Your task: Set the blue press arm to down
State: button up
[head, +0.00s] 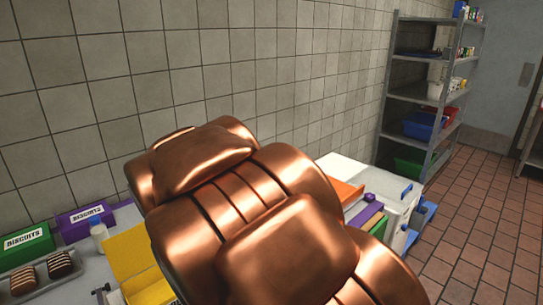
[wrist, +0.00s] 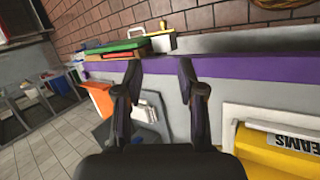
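My gripper (wrist: 160,75) shows in the wrist view with its two dark fingers apart and nothing between them. It is in front of a grey worktop front with a purple band. In the head view, my copper-coloured arm covers the middle of the picture and hides much of the worktop; the fingers do not show there. A small blue part (head: 407,190) shows on a white box-like unit (head: 394,212) right of my arm. I cannot tell whether this is the press arm or how it is set. No press arm is clear in the wrist view.
A green biscuit box (head: 27,246), a purple biscuit box (head: 86,220) and a yellow container (head: 137,264) stand left of my arm. A shelf rack (head: 423,105) stands at the back right. The tiled floor (head: 470,225) at the right is mostly clear.

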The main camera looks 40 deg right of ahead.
jog(key=w+d+r+h+p, duration=0.1)
jog(key=w+d+r+h, duration=0.2)
jog(key=w+d, duration=0.3)
jog(key=w+d+r+h, duration=0.3)
jog(key=w+d+h, duration=0.1)
jog(key=w+d, duration=0.25)
jog(key=w+d+n+t+h+p, duration=0.1)
jog(key=w+d+t+h, duration=0.1)
jog(key=w, duration=0.7)
jog(key=w+d+n+t+h+p, duration=0.1)
jog(key=w+d+h, duration=0.15)
jog(key=w, duration=0.55)
jog(key=d+p, duration=0.3)
jog(key=d, duration=0.7)
jog(key=shift+s, duration=0.1)
grip_shut()
